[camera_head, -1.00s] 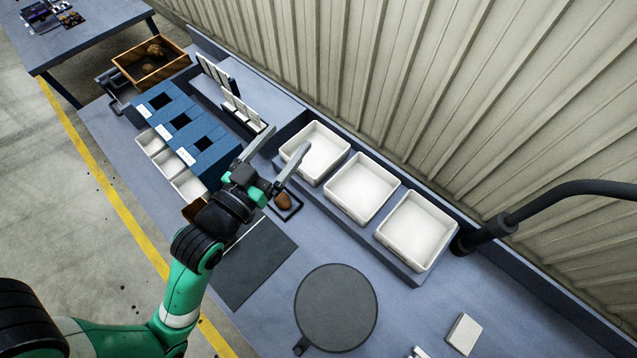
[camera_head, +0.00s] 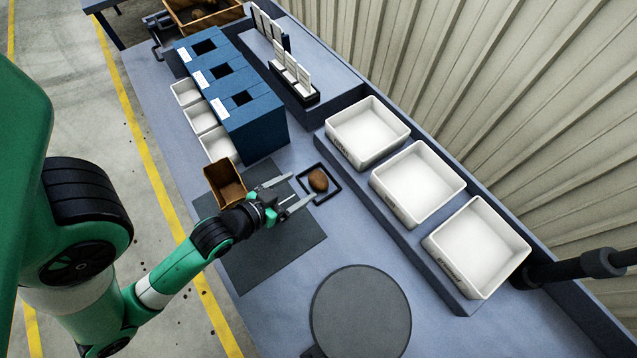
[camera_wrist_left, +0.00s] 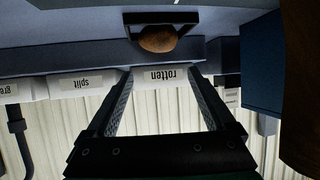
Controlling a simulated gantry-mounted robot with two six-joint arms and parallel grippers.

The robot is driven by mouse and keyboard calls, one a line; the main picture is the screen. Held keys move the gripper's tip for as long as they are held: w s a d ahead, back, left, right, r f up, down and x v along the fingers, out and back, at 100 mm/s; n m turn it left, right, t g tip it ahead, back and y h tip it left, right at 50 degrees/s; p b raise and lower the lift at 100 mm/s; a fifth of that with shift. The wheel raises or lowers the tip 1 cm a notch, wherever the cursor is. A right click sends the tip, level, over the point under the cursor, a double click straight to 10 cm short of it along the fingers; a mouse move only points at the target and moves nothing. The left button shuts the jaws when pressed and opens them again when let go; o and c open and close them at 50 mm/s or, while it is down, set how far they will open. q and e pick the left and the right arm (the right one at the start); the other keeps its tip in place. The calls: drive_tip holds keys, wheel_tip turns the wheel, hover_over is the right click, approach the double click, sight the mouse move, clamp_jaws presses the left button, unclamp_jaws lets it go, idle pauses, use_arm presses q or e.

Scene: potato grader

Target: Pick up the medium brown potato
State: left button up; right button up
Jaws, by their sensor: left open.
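A brown potato (camera_head: 318,180) lies in a small dark square tray (camera_head: 330,196) on the bench. It also shows in the left wrist view (camera_wrist_left: 158,40), near the top of the picture and beyond my fingertips. My left gripper (camera_head: 302,191) is open and empty. Its two fingers point toward the tray, with their tips just left of the potato and apart from it in the head view. My right gripper is not in view.
A brown open box (camera_head: 226,184) stands beside my left wrist. Three white bins (camera_head: 410,220) line the back of the bench. A blue three-slot unit (camera_head: 262,125) stands behind. A dark mat (camera_head: 270,262) and a round grey disc (camera_head: 360,312) lie in front.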

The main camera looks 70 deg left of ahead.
sight(314, 183)
use_arm(q)
drive_tip(key=f, duration=0.2)
drive_tip(key=w+f, duration=0.1)
drive_tip(key=shift+a+f+b, duration=0.3)
drive_tip(key=shift+f+b, duration=0.05)
drive_tip(key=shift+w+a, duration=0.1)
drive_tip(key=shift+w, duration=0.15)
drive_tip(key=b+x, duration=0.1)
drive_tip(key=x, duration=0.4)
drive_tip(key=shift+w+a+f, duration=0.15)
drive_tip(key=shift+w+f, duration=0.05)
drive_tip(key=shift+w, duration=0.1)
drive_tip(key=c, duration=1)
drive_tip(key=shift+c, duration=0.2)
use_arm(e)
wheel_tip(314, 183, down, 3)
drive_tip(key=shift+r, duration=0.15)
use_arm(q)
drive_tip(key=shift+r, duration=0.15)
